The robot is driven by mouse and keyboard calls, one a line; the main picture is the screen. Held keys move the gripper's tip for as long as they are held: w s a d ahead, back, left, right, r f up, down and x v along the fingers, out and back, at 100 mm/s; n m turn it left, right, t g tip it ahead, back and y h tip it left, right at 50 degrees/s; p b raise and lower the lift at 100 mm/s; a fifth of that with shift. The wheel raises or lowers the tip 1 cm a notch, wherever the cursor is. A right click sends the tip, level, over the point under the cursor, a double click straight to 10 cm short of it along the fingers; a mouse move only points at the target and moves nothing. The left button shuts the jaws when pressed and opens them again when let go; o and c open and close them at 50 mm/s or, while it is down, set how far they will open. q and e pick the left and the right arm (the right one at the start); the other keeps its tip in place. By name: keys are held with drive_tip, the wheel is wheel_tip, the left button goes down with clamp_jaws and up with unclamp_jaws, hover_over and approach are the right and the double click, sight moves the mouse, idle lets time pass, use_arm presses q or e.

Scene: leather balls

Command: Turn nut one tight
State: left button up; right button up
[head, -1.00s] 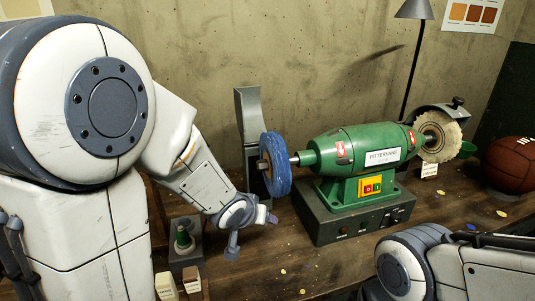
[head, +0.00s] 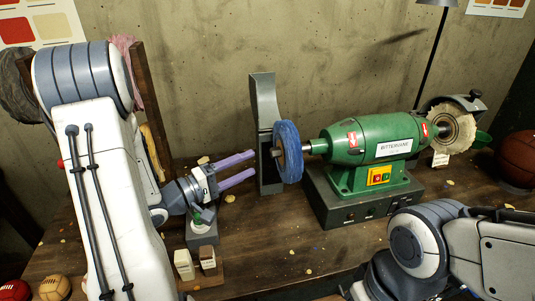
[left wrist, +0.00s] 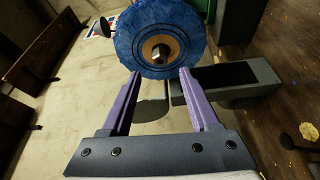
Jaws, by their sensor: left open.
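The green buffing machine (head: 375,140) stands on its dark base on the bench. A blue buffing wheel (head: 289,150) is on its left shaft. The metal nut (head: 276,152) sits at the outer end of that shaft; in the left wrist view the nut (left wrist: 160,53) shows at the wheel's centre, in front of a tan washer. My left gripper (head: 255,162) is open and empty. Its two purple fingers point right at the nut, left of it and apart from it. My right arm (head: 450,240) is at lower right; its gripper is out of view.
A grey upright guard (head: 264,100) stands behind the blue wheel. A pale wheel (head: 452,128) is on the machine's right end. A brown ball (head: 518,157) lies far right. Small labelled blocks (head: 184,264) and a grey stand (head: 203,234) are below my left gripper.

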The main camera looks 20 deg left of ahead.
sight(271, 154)
use_arm(q)
drive_tip(key=x, duration=0.7)
drive_tip(key=shift+w+p, duration=0.1)
drive_tip(key=shift+p, duration=0.25)
clamp_jaws()
